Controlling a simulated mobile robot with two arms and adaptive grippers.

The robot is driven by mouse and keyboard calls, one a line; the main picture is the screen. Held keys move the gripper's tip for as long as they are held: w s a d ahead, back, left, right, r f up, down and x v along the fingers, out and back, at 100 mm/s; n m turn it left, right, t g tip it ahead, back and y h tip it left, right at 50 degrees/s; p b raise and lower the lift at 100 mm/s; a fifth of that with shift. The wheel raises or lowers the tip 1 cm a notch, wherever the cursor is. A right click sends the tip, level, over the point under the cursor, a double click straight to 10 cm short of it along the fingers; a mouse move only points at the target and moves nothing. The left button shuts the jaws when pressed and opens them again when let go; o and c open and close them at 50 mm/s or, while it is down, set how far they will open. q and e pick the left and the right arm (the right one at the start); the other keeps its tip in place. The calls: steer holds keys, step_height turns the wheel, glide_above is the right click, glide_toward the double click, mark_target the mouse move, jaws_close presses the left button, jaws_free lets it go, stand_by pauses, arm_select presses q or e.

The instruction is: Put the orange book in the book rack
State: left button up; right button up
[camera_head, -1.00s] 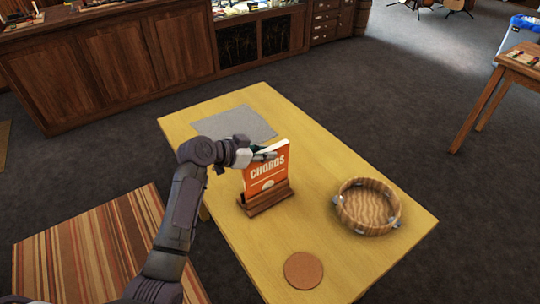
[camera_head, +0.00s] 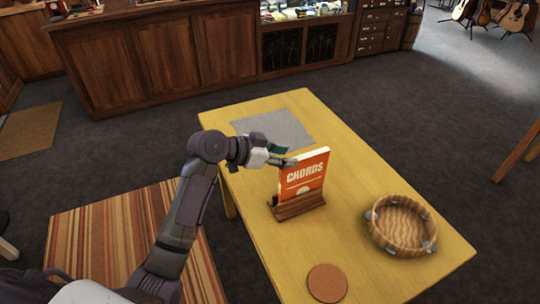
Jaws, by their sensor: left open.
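The orange book (camera_head: 304,176), with "CHORDS" on its cover, stands upright in the wooden book rack (camera_head: 300,206) on the yellow table (camera_head: 250,205). My left gripper (camera_head: 284,161) is open, at the upper left corner of the book. I cannot tell whether its fingertips touch the book. The bottom of the book is hidden behind the rack's front rail. My right gripper is not in view.
A round wooden tambourine (camera_head: 402,226) lies to the right of the rack, and a round brown coaster (camera_head: 327,283) lies in front. A grey mat (camera_head: 274,129) lies behind. A wooden counter (camera_head: 160,60) stands further back.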

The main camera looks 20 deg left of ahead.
arm_select(q)
steer(key=shift+b+v, duration=0.4)
steer(key=shift+v, duration=2.4)
